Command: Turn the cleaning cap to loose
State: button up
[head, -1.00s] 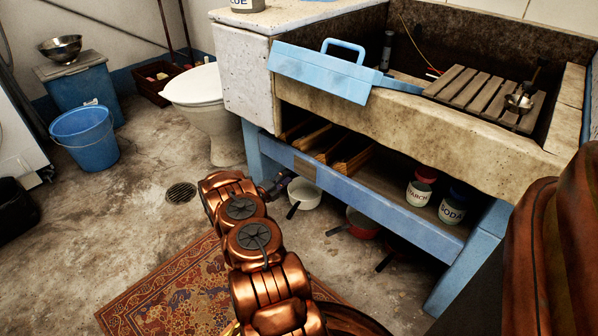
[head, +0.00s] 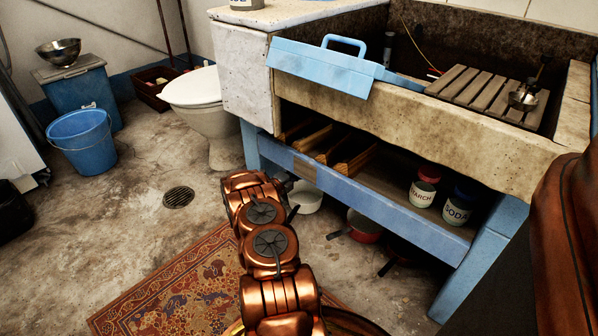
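I cannot make out the cleaning cap in the head view. My copper-coloured arm reaches from the bottom of the view toward the low shelf of the stone washtrough (head: 470,122). Only a small dark part of my gripper (head: 284,184) shows past the last arm link, in front of the trough's blue frame. Its fingers are too small and hidden to tell open from shut. I see nothing held in it. The space behind the arm and beneath the shelf is partly hidden.
The blue frame (head: 400,212) carries starch (head: 424,187) and soda (head: 457,207) jars. A white pan (head: 306,198) and red pan (head: 362,226) sit below. A toilet (head: 205,108), blue bucket (head: 84,140), floor drain (head: 178,197) and patterned rug (head: 165,285) lie left. Bare floor separates them.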

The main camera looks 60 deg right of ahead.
grip_shut()
jog(key=shift+r+p, duration=0.15)
jog(key=shift+p, duration=0.3)
